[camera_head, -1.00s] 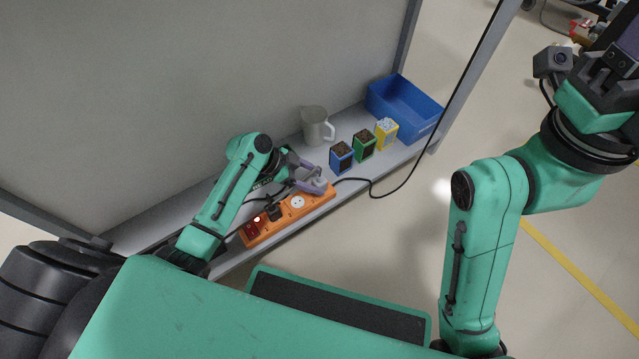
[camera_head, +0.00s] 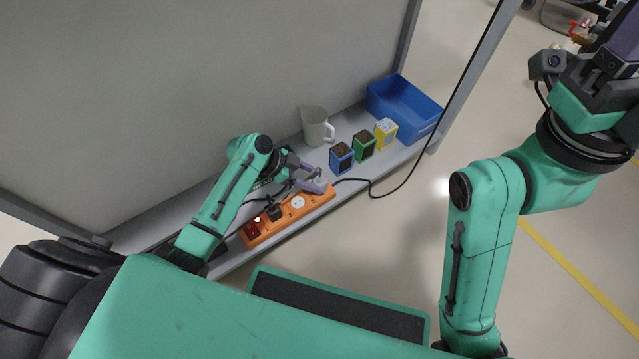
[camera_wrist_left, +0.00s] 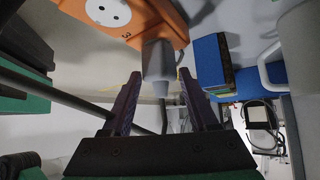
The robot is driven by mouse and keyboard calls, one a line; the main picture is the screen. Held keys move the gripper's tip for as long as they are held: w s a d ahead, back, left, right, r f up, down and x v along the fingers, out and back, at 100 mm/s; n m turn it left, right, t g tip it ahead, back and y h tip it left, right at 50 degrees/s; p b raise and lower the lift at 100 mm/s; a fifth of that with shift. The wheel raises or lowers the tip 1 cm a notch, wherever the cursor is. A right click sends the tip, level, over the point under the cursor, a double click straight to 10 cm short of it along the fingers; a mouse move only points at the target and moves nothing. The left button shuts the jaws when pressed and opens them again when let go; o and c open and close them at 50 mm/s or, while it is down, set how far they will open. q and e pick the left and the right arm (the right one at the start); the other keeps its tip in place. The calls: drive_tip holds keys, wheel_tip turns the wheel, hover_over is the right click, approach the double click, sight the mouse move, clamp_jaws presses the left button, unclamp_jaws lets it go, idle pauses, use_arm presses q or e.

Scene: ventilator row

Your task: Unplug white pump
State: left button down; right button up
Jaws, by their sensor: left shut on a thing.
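An orange power strip (camera_head: 262,230) lies along the front of the shelf. My left gripper (camera_head: 316,185) is over its right end, shut on a light grey-white plug. In the left wrist view the plug (camera_wrist_left: 157,62) stands between the two purple fingers, its head against the orange strip (camera_wrist_left: 165,18), so it looks seated in the end socket. A black plug (camera_head: 273,212) sits in another socket further left. A white socket (camera_head: 297,202) between them is empty. My right gripper (camera_head: 622,62) is at the upper right, partly cut off, away from the strip. No pump can be made out.
A grey-white jug (camera_head: 316,126), small blue (camera_head: 341,157), green (camera_head: 363,146) and yellow (camera_head: 386,134) boxes and a blue bin (camera_head: 404,105) stand on the shelf. A black cable (camera_head: 372,190) runs right and up from the strip. A wall panel (camera_head: 180,90) closes the back.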

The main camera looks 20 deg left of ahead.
sight(314, 181)
use_arm(q)
drive_tip(key=shift+r, duration=0.2)
drive_tip(key=shift+r+p, duration=2.5)
drive_tip(key=shift+p, duration=0.05)
